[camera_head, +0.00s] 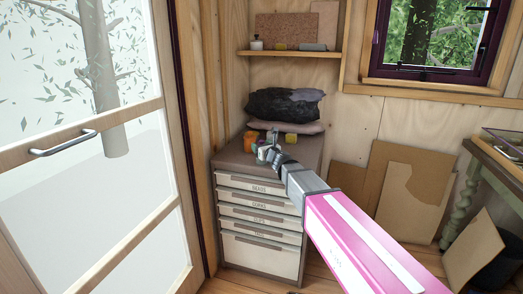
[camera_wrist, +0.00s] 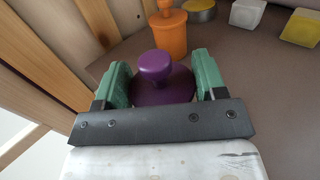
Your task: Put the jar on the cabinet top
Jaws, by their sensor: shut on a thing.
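A purple jar (camera_wrist: 160,68) with a round knob on its lid is between the green fingers of my gripper (camera_wrist: 163,76) in the wrist view. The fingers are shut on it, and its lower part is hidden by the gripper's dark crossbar. In the head view my gripper (camera_head: 266,153) is over the front left part of the cabinet top (camera_head: 309,152), and the purple jar cannot be made out there. I cannot tell whether the jar touches the top or hangs just above it.
An orange jar (camera_wrist: 171,36) stands just beyond the purple one. A round tin (camera_wrist: 201,11), a white block (camera_wrist: 247,13) and a yellow block (camera_wrist: 300,28) stand further right. Dark sacks (camera_head: 284,104) lie at the back. The right part of the top is bare.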

